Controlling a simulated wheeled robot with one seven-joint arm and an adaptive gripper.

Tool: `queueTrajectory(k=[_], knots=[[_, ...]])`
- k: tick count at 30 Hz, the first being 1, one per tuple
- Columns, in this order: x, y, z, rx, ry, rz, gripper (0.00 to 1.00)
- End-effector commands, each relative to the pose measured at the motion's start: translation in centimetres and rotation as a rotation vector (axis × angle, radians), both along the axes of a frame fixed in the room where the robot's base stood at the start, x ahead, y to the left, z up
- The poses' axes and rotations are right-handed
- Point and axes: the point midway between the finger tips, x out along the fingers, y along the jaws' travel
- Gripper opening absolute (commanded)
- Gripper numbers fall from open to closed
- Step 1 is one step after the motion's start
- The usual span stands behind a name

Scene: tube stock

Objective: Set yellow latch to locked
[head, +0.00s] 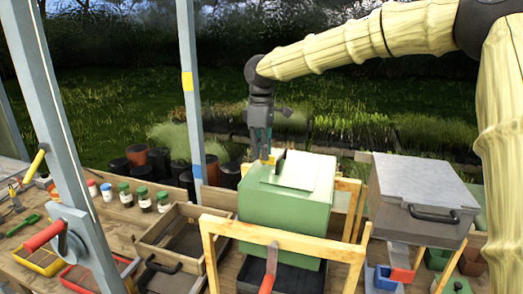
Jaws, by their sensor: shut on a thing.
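My gripper (263,146) points down at the back left of the green box (283,216). It is shut on a small yellow piece (271,159) at its fingertips, which looks like the yellow latch. A dark upright plate (281,162) stands just right of it on the box's top. The fingers hide part of the yellow piece. Its exact setting is too small to tell.
A wooden frame (284,236) stands around the green box. A grey lidded box (420,190) is at right. Wooden trays (180,236) and several jars (143,198) are at left. A grey post (190,90) rises left of my gripper. A red lever (44,236) is on another post.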

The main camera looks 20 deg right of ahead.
Motion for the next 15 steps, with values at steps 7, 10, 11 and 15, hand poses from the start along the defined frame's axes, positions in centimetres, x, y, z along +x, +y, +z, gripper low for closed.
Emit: queueTrajectory(k=[7,10,11,15], knots=[[0.44,-0.63,0.18,-0.006,-0.011,-0.006,0.00],[0.45,-0.58,0.15,-0.006,-0.011,-0.005,0.00],[0.46,-0.57,0.14,-0.006,-0.011,-0.005,0.00],[0.43,-0.57,0.15,-0.005,-0.010,-0.005,0.30]])
